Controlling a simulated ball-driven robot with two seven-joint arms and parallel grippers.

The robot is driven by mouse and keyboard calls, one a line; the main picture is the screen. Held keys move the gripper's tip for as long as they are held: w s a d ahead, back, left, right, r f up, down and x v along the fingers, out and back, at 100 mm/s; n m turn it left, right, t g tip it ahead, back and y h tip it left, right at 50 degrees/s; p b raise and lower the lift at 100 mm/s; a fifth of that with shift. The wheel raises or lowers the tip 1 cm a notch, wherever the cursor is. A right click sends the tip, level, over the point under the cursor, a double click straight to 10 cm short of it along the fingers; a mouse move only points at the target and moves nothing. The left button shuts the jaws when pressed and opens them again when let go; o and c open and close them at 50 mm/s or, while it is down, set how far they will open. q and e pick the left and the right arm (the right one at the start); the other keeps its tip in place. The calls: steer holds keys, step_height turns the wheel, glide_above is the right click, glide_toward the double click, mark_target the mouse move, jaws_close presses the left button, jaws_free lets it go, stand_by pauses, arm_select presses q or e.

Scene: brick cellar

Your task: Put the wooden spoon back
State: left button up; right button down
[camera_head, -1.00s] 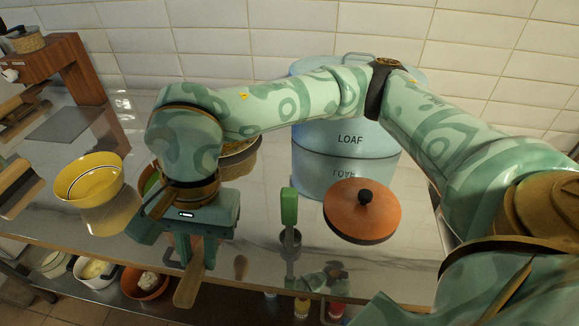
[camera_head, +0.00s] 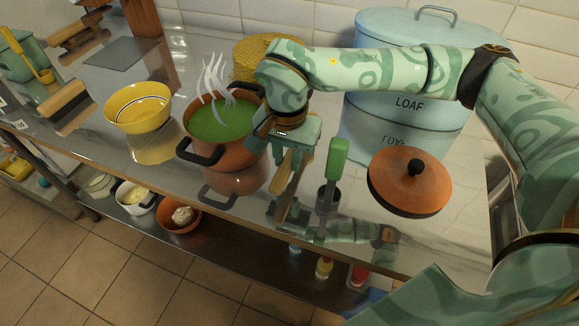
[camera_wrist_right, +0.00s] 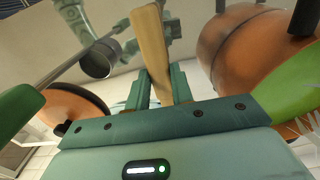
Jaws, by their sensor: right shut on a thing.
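My right gripper (camera_head: 291,162) is shut on the wooden spoon (camera_head: 285,185), which points down over the counter, right of the soup pot. In the right wrist view the spoon (camera_wrist_right: 150,45) lies between the two fingers (camera_wrist_right: 160,88), and its far end is wide and flat. The orange-brown pot (camera_head: 236,155) holds green soup (camera_head: 222,120) and steams. It also shows at the right of the wrist view (camera_wrist_right: 245,50). A green-handled ladle (camera_head: 337,155) is close to the right of the spoon. I cannot tell whether they touch. My left gripper is out of view.
The orange lid (camera_head: 408,190) with a black knob lies right of the ladle. The blue LOAF bin (camera_head: 400,125) stands behind it. A yellow bowl (camera_head: 138,122) is left of the pot. Wooden-handled things (camera_head: 62,108) lie farther left. Bowls sit on the lower shelf (camera_head: 265,255).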

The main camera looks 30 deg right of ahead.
mark_target(290, 156)
steer(key=shift+w+d+f, duration=0.15)
steer(key=shift+d+f, duration=0.05)
steer(key=shift+f, duration=0.15)
steer(key=f, duration=0.1)
steer(key=f+b, duration=0.1)
steer(key=f, duration=0.1)
steer(key=w+d+f+b, duration=0.1)
steer(key=shift+f, duration=0.3)
steer(key=shift+s+a+r, duration=0.1)
steer(key=shift+r, duration=0.1)
steer(key=c, duration=1.2)
jaws_free()
steer(key=shift+f, duration=0.15)
arm_select(q)
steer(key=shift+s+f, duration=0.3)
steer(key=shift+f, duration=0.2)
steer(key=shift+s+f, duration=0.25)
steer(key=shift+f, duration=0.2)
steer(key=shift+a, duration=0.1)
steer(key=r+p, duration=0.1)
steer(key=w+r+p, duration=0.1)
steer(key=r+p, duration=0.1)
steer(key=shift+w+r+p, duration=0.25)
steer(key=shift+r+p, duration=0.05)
steer(key=shift+p, duration=0.1)
arm_select(e)
step_height(290, 156, up, 12)
steer(key=shift+r, duration=0.2)
